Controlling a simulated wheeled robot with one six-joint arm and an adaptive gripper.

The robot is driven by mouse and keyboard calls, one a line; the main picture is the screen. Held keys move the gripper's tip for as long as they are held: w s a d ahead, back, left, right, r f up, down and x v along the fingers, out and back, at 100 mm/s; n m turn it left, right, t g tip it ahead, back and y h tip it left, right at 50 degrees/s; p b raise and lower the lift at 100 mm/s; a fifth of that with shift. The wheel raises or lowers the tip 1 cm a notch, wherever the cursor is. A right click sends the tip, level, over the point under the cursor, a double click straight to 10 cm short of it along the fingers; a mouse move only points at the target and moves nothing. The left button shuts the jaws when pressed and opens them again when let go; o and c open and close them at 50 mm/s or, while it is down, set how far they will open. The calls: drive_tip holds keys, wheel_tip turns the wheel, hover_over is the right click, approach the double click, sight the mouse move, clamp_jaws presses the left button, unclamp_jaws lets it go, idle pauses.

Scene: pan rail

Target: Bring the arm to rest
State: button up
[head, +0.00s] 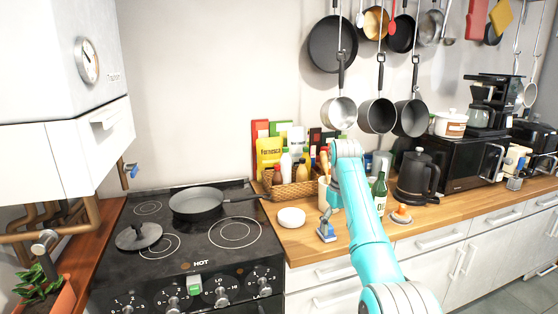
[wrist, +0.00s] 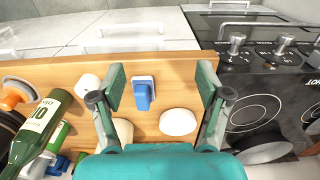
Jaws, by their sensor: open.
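My turquoise arm (head: 357,210) rises from the bottom right in the head view and reaches over the wooden counter. Its gripper is mostly hidden behind the arm there. In the wrist view my gripper (wrist: 160,88) is open, its two fingers wide apart, with nothing held. A small blue item with a pale base (wrist: 142,95) stands on the counter and shows between the fingers. It also shows in the head view (head: 326,230), left of my arm. I cannot tell how high the fingers are above the counter.
A white bowl (head: 291,217) sits left of my arm, near the black stove (head: 190,250) with a frying pan (head: 197,203). A green bottle (head: 379,193) and black kettle (head: 417,177) stand at right. Pots (head: 340,112) hang above. Counter (head: 300,243) front is clear.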

drive_tip(key=s+f+t, duration=0.2)
drive_tip(key=s+f, duration=0.1)
drive_tip(key=f, duration=1.2)
drive_tip(key=s+f+t, duration=0.1)
drive_tip(key=s+f, duration=0.2)
drive_tip(key=f, duration=1.1)
drive_tip(key=s+f+m+t, duration=0.2)
drive_tip(key=s+f+t, duration=0.2)
drive_tip(key=s+f, duration=1.5)
drive_tip(key=s+d+r+t, duration=0.15)
drive_tip(key=s+r, duration=0.25)
drive_tip(key=s, duration=1)
drive_tip(key=s+r+t, duration=0.3)
drive_tip(key=s, duration=1)
drive_tip(key=s+r+t, duration=0.1)
drive_tip(key=s+r, duration=0.7)
drive_tip(key=r, duration=0.3)
drive_tip(key=s+r+m+t, duration=0.1)
drive_tip(key=s+r+t, duration=0.1)
drive_tip(key=s+r, duration=0.7)
wheel_tip(320, 180, up, 3)
drive_tip(key=shift+a+r+m, duration=0.15)
drive_tip(key=shift+m, duration=0.15)
